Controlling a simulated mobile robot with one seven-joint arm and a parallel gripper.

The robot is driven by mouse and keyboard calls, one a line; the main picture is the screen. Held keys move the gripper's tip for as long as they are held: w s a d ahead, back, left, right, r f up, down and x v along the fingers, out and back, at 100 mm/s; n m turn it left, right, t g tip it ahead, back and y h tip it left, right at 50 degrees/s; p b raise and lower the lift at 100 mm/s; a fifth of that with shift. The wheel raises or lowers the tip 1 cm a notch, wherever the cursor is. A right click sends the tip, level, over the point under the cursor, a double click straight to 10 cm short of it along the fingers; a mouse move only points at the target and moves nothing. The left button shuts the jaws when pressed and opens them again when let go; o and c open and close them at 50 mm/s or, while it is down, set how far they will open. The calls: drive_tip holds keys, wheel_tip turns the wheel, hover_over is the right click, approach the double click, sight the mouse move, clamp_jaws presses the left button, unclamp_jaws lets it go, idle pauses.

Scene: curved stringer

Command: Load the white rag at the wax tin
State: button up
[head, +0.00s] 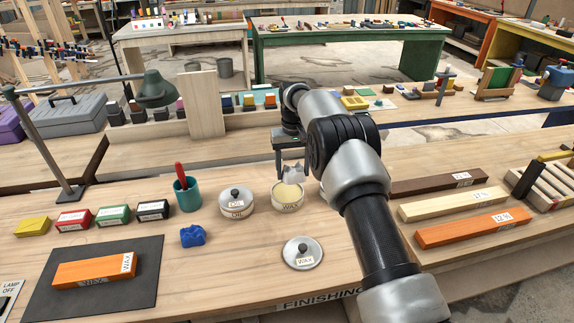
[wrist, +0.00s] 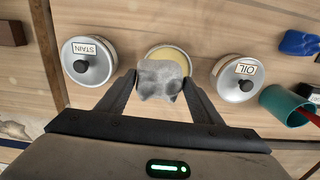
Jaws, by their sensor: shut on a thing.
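The wax tin (head: 288,198) stands open on the bench, with pale yellow wax showing inside; it also shows in the wrist view (wrist: 168,52). Its lid (head: 303,253), labelled WAX, lies on the bench in front of it. My gripper (head: 292,169) is shut on the white rag (head: 291,173), which looks greyish in the wrist view (wrist: 160,79). The rag hangs at the tin's opening and covers part of the wax. I cannot tell whether the rag touches the wax. A blue rag (head: 192,236) lies crumpled on the bench to the left.
The closed oil tin (head: 236,202) stands left of the wax tin, beside a teal cup (head: 187,194). A closed stain tin (wrist: 90,62) stands on the other side. An orange wood piece (head: 95,270) lies on a dark mat (head: 143,285). Several wood strips lie at right.

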sight(287, 192)
drive_tip(key=shift+w+a+f, duration=0.1)
drive_tip(key=shift+w+a, duration=0.05)
drive_tip(key=shift+a, duration=0.35)
drive_tip(key=shift+w+a+f, duration=0.1)
drive_tip(key=shift+w+a, duration=0.05)
drive_tip(key=shift+a, duration=0.35)
drive_tip(key=shift+f+b, duration=2)
drive_tip(key=shift+f, duration=0.85)
drive_tip(key=shift+f, duration=0.55)
drive_tip(key=shift+r+p, duration=2)
drive_tip(key=shift+r, duration=1.55)
